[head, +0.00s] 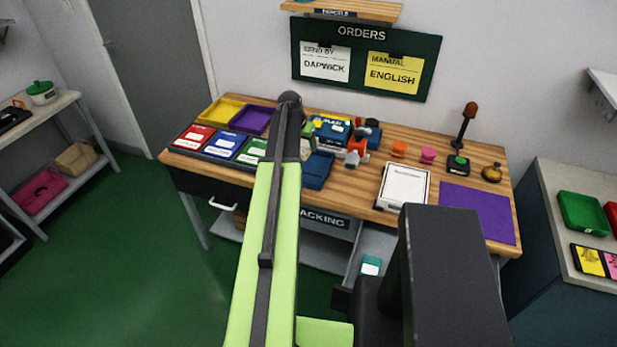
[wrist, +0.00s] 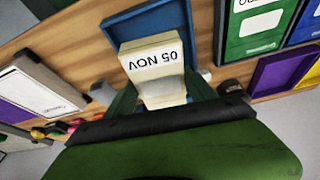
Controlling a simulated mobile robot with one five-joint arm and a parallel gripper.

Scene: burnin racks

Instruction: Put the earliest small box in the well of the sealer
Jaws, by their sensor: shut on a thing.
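A cream small box (wrist: 153,58) marked "05 NOV" is between the two dark green fingers of my gripper (wrist: 162,92) in the wrist view. My gripper is shut on it, and the label faces the camera. A blue open tray (wrist: 113,28) lies just beyond and partly behind the box. It also shows in the head view (head: 318,171), right of my arm. I cannot tell whether the box touches the tray. A blue device (head: 331,127) stands behind the tray; I cannot clearly make out which item is the sealer. My arm hides most of the gripper in the head view.
Red, blue and green labelled bins (head: 222,146) and yellow and purple trays (head: 249,120) are on the bench's left. A red and white tool (head: 357,152), a white clipboard (head: 404,187) and a purple mat (head: 477,212) are to the right.

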